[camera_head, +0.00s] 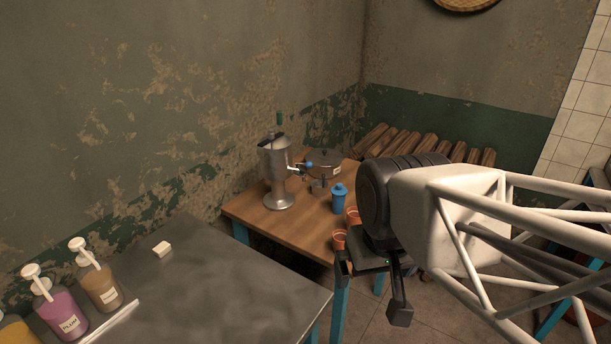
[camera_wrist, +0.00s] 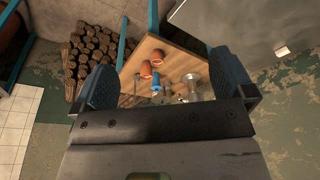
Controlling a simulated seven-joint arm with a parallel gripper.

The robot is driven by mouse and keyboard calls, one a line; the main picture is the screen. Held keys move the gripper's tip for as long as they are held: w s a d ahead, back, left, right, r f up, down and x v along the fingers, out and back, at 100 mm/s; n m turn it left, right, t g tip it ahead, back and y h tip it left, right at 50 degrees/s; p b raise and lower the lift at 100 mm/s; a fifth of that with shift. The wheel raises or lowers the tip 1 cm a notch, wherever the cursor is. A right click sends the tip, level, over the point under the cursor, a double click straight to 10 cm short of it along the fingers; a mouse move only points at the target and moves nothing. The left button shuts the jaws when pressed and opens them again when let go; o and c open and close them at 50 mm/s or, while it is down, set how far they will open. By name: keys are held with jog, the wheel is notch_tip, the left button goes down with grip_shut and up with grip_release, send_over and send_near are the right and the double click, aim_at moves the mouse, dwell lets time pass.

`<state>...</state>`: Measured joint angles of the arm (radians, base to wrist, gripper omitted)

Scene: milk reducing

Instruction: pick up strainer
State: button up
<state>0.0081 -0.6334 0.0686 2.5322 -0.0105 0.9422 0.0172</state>
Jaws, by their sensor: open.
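I cannot make out a strainer for certain in either view. A thin, dark, stick-like item (camera_wrist: 136,86) near the wooden table's edge in the wrist view may be part of it, but it is too small to tell. My gripper (camera_head: 373,287) is open and empty, in front of the wooden table (camera_head: 308,233) in the head view. In the wrist view its two blue-grey fingers (camera_wrist: 165,80) stand wide apart, with the table and its items seen between them at a distance. My gripper and arm hide the table's right part in the head view.
The wooden table holds a metal dispenser (camera_head: 277,175), a metal pot (camera_head: 322,167), a blue container (camera_head: 339,200) and orange cups (camera_head: 339,240). A grey table (camera_head: 215,280) with pump bottles (camera_head: 68,312) and a white block (camera_head: 162,249) stands front left. Stacked logs (camera_head: 400,143) lie behind.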

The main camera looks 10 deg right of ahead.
jog(key=shift+r, duration=0.1)
jog(key=w+r+m+g+y, duration=0.1)
jog(key=w+r+m+y, duration=0.15)
jog(key=w+r, duration=0.55)
jog(key=w+r+m+g+y, duration=0.1)
jog(key=w+r+m, duration=0.3)
jog(key=w, duration=0.7)
jog(key=w+d+m+y, duration=0.3)
jog(key=w+m, duration=0.1)
jog(key=w, duration=1.2)
jog(key=w+d+m+y, duration=0.4)
jog(key=w, duration=1.2)
jog(key=w+d+f+m+t+y, duration=0.15)
jog(key=w+d+f, duration=0.25)
jog(key=w, duration=0.4)
jog(key=w+d+f+m+g+y, duration=0.1)
jog(key=w+d+f+m+y, duration=0.15)
jog(key=w+d, duration=0.4)
send_near(319, 180)
jog(key=s+a, duration=0.1)
jog(key=s+a+h, duration=0.1)
jog(key=shift+s+a+f+m+t, duration=0.25)
jog(key=shift+s+a+m, duration=0.05)
jog(key=shift+a+m, duration=0.05)
jog(key=shift+a, duration=0.1)
